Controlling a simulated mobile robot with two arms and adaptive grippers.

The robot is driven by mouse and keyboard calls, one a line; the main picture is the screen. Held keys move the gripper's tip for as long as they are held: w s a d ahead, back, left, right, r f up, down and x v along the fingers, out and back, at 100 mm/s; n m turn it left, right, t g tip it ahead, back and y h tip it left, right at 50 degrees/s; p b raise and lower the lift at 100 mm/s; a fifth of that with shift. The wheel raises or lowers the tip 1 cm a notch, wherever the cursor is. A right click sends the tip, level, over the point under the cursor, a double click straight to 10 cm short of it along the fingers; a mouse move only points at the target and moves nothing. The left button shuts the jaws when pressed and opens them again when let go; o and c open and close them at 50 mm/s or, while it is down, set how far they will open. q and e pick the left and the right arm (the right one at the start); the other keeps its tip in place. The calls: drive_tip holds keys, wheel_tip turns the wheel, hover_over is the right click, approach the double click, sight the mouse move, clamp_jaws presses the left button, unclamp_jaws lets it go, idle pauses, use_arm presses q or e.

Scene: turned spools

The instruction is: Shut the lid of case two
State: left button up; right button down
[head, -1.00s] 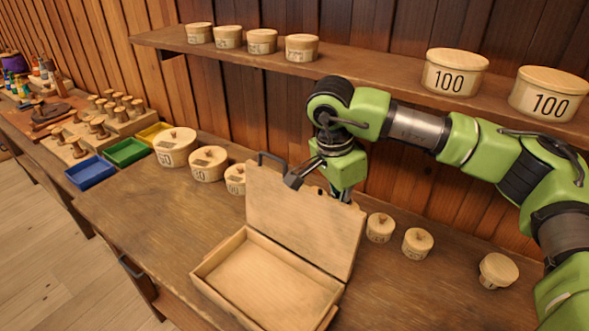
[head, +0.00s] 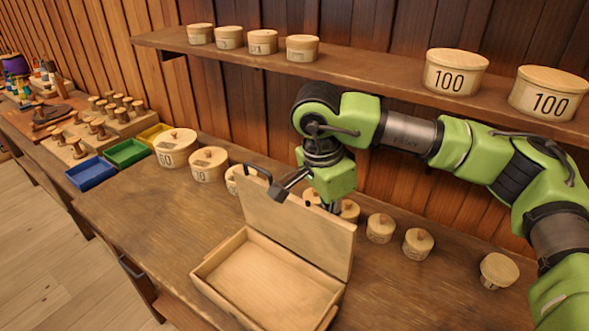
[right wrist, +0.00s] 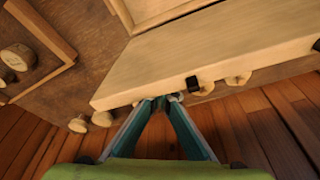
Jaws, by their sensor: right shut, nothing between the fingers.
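A wooden case (head: 215,268) stands open on the bench in the head view, its shallow tray empty. I cannot read a number on it. In the head view the lid hides the fingertips. My left gripper is out of view.
Round lidded boxes (head: 176,147) stand left of the case, and more (head: 418,243) stand behind and right of it. A shelf (head: 380,85) with boxes runs above my right arm. Blue (head: 90,173), green and yellow trays lie far left. The bench in front-left is clear.

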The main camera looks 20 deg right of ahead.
drive_tip(key=shift+s+a+f, duration=0.35)
drive_tip(key=shift+s+a, duration=0.2)
drive_tip(key=shift+a, duration=0.2)
drive_tip(key=shift+r, duration=0.1)
idle(0.5)
drive_tip(key=shift+w+d+p+v, duration=0.1)
drive_tip(key=shift+d+p+v, duration=0.15)
drive_tip(key=shift+p+v, duration=0.75)
drive_tip(key=shift+w+d+p+v, duration=0.1)
drive_tip(key=shift+d+p+v, duration=0.2)
drive_tip(key=shift+v, duration=1.35)
drive_tip(key=shift+d+p+v, duration=0.25)
drive_tip(key=shift+p+v, duration=0.4)
drive_tip(key=shift+v, duration=0.65)
drive_tip(key=shift+r, duration=0.2)
